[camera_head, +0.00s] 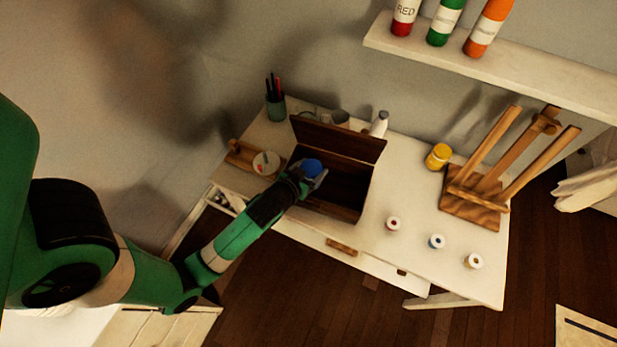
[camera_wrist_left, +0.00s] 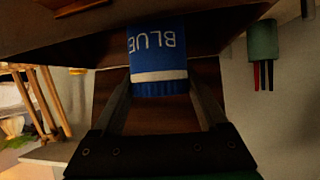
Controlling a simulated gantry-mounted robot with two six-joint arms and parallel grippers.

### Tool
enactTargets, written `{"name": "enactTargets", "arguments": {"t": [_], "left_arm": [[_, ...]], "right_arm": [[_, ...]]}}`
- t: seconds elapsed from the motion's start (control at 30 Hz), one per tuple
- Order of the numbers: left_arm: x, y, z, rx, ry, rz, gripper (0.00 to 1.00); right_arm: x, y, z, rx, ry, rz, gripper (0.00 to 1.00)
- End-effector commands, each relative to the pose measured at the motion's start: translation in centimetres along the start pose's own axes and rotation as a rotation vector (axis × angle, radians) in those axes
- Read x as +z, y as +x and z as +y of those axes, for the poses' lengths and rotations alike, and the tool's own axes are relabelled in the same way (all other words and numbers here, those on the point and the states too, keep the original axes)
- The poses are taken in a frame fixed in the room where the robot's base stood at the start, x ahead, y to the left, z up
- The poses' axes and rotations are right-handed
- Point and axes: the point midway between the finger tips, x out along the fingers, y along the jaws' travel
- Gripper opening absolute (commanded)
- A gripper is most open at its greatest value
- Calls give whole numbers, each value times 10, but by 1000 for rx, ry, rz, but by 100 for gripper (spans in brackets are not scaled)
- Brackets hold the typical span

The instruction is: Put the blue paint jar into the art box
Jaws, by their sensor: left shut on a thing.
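The blue paint jar (camera_head: 312,167) is in my left gripper (camera_head: 316,178), above the left part of the open art box (camera_head: 350,211). In the left wrist view the jar (camera_wrist_left: 157,60) sits between the two fingers, its "BLUE" label upside down in the picture. The art box is dark wood with its lid (camera_head: 338,138) raised at the back. I cannot tell exactly how far the jar is above the box floor. My gripper and jar hide part of the box inside. My right gripper is not in view.
A white desk (camera_head: 415,265) carries the box. A yellow jar (camera_head: 438,156) and wooden easel (camera_head: 475,200) stand to the right, with several small pots in front. A pen cup (camera_head: 275,106), a white bottle (camera_head: 379,123) and a round palette-like item (camera_head: 266,163) are near the box.

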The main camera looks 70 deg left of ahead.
Motion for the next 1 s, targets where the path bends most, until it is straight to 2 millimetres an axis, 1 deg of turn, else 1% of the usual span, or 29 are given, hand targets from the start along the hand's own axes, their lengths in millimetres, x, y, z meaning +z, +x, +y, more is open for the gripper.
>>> {"name": "enactTargets", "arguments": {"t": [0.03,0.1,0.27,0.37,0.4,0.5,0.57,0.8,0.9,0.93,1.0], "left_arm": [[6,8,-7,-4,-4,1,3],[10,15,-11,-2,-3,2,3],[11,19,-13,1,-1,3,3],[18,26,-19,-2,-2,2,3],[24,31,-22,-2,-3,0,3],[41,40,-20,0,0,1,3],[45,42,-20,1,-1,2,3],[44,42,-19,1,-1,3,3],[47,43,-19,1,-1,3,3],[47,43,-19,1,-1,1,80],[47,43,-19,1,-1,1,89]], "right_arm": [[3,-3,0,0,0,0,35],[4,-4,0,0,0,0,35],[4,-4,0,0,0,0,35],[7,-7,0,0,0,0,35],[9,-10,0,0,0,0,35],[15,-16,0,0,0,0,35],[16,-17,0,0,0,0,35],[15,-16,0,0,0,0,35],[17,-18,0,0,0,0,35],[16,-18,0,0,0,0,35],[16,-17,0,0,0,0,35]]}}
